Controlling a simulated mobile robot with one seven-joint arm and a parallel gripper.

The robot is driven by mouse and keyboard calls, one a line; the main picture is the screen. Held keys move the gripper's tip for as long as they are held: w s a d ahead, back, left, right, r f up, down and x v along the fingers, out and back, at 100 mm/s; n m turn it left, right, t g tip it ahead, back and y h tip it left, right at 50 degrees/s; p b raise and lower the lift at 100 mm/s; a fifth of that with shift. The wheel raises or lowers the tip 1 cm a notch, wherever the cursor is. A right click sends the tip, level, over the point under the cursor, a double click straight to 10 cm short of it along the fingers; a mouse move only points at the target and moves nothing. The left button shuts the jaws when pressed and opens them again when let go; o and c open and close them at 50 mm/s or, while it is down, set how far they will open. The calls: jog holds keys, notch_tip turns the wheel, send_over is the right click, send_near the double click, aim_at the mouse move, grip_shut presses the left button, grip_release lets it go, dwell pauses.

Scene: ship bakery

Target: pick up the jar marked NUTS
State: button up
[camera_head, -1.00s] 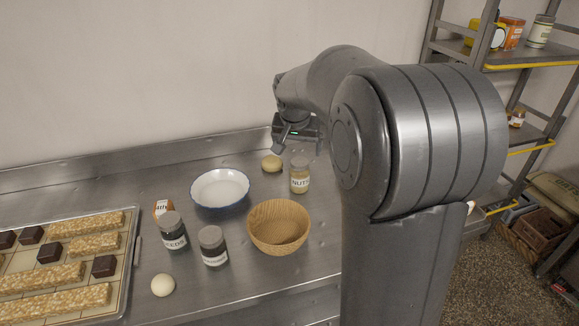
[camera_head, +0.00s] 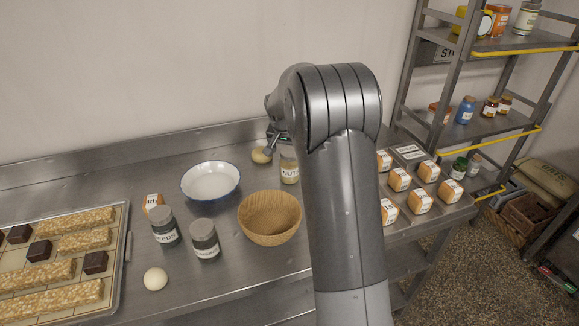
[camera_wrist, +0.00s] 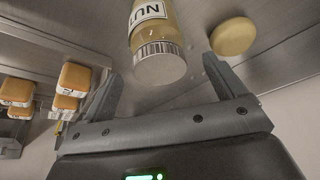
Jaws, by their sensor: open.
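The jar marked NUTS (camera_head: 289,168) stands upright on the steel counter, partly hidden by my arm in the head view. It has a pale yellow body and a white label. In the wrist view the jar (camera_wrist: 158,45) is upside down in the picture, just beyond my gripper (camera_wrist: 162,78). The gripper's two fingers are spread apart with nothing held. In the head view most of the gripper is hidden behind my arm.
A round yellowish bun (camera_wrist: 233,37) lies close beside the jar, near one fingertip. A wooden bowl (camera_head: 269,218), a white blue-rimmed bowl (camera_head: 210,181), a SEEDS jar (camera_head: 164,228) and another dark jar (camera_head: 204,240) stand left. Orange-and-white packages (camera_head: 421,202) sit to the right.

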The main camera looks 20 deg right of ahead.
jog(key=x, duration=0.4)
jog(key=shift+s+a+f, duration=0.1)
jog(key=shift+s+a, duration=0.15)
jog(key=shift+s, duration=0.1)
jog(key=shift+w+f, duration=0.2)
jog(key=shift+f, duration=0.15)
jog(key=shift+c, duration=0.2)
jog(key=c, duration=1.3)
